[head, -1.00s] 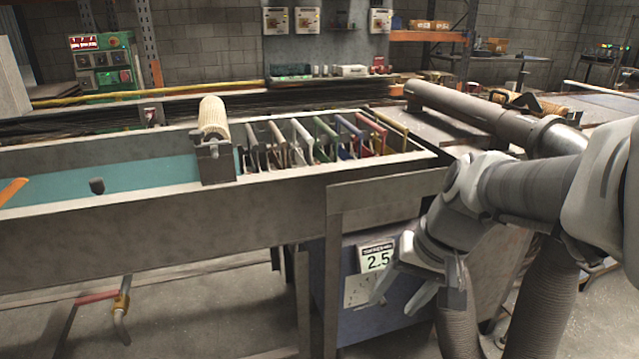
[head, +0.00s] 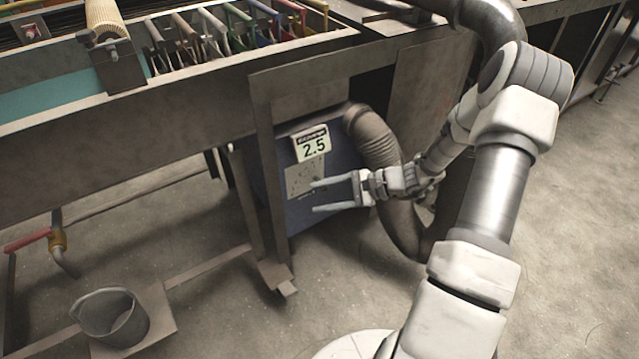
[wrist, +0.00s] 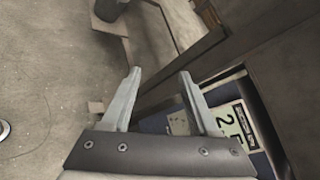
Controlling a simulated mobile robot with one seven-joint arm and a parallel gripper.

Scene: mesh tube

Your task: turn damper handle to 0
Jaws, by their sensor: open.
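Below the sign is a pale plate (head: 299,181) with small dark marks. I cannot clearly make out a damper handle; my gripper partly covers this area. My gripper (head: 314,197) is open, its fingers pointing left in front of the plate, with nothing visible between them. In the wrist view, my open gripper (wrist: 159,73) has the sign (wrist: 229,120) and plate (wrist: 178,123) by its right finger. I cannot tell whether it touches the box.
A ribbed grey hose (head: 374,138) runs down beside the box, close to my arm. A metal bench leg (head: 268,185) stands left of it. A grey bucket (head: 108,318) and a red-handled valve (head: 27,240) are at left. Floor is open at right.

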